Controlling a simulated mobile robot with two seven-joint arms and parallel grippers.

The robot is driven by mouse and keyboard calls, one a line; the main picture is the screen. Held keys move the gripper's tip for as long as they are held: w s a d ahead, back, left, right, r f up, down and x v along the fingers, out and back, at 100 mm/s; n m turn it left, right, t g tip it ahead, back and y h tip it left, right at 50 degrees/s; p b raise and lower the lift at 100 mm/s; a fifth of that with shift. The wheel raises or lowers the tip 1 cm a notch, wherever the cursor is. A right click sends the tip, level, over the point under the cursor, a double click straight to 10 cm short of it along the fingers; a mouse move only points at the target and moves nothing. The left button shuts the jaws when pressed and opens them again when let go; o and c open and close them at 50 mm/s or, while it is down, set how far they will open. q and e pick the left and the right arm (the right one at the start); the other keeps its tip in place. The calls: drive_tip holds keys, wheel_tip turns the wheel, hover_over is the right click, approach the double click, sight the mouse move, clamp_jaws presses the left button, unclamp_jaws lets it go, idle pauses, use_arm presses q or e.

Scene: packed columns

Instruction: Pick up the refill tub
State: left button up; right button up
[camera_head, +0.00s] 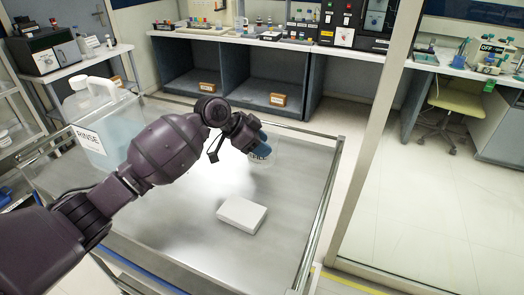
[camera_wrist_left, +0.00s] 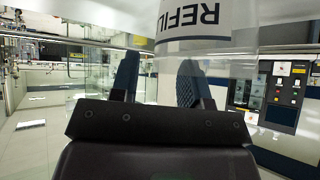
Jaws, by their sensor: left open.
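The refill tub (camera_head: 262,157) is a clear container with a white label, standing on the metal table, mostly hidden behind my left gripper in the head view. In the left wrist view the refill tub (camera_wrist_left: 205,30) fills the upper middle, with "REFIL" readable on its label. My left gripper (camera_head: 258,140) is at the tub, its dark blue fingers apart. In the left wrist view one finger of the gripper (camera_wrist_left: 158,82) is left of the tub and the other overlaps its clear wall. I cannot tell whether either finger touches it. My right gripper is not in view.
A large jug labelled RINSE (camera_head: 103,118) stands at the table's left side, behind my arm. A white box (camera_head: 241,215) lies on the metal table (camera_head: 175,225) in front of the tub. The table has a raised rail along its right edge.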

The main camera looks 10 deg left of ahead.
use_arm(q)
drive_tip(key=shift+w+d+f, duration=0.3)
drive_tip(key=shift+d+f, duration=0.15)
drive_tip(key=shift+f, duration=0.05)
clamp_jaws()
drive_tip(key=shift+r, duration=0.1)
